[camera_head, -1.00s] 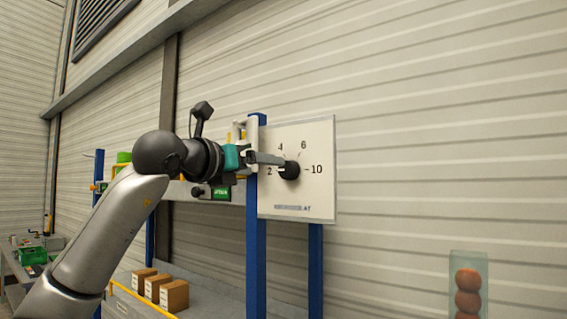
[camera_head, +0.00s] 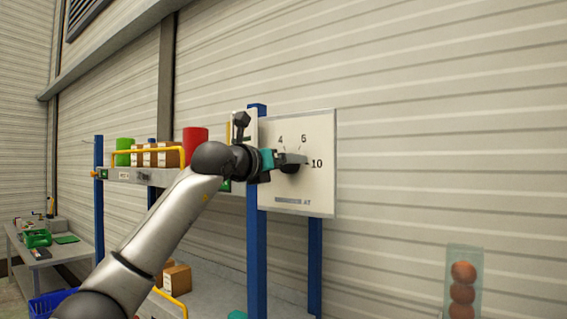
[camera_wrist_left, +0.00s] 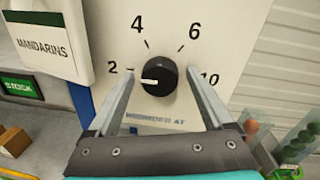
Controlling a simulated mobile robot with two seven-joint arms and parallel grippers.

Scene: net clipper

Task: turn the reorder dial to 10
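The reorder dial is a round black knob (camera_wrist_left: 159,76) on a white panel (camera_head: 322,190) marked 2, 4, 6 and 10. In the left wrist view its white pointer mark faces left, close to the 2. My left gripper (camera_wrist_left: 162,72) is open, with one finger on each side of the knob; whether a fingertip touches it I cannot tell. In the head view the left gripper (camera_head: 292,159) is in front of the dial (camera_head: 291,169) and partly covers it and the 2. My right gripper is not in view.
The panel hangs on blue posts (camera_head: 257,240) of a rack. A shelf (camera_head: 125,177) left of it holds a green container (camera_head: 123,152), boxes and a red container (camera_head: 195,143). A MANDARINS sign (camera_wrist_left: 42,45) is beside the panel. A clear tube (camera_head: 476,258) holds orange balls.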

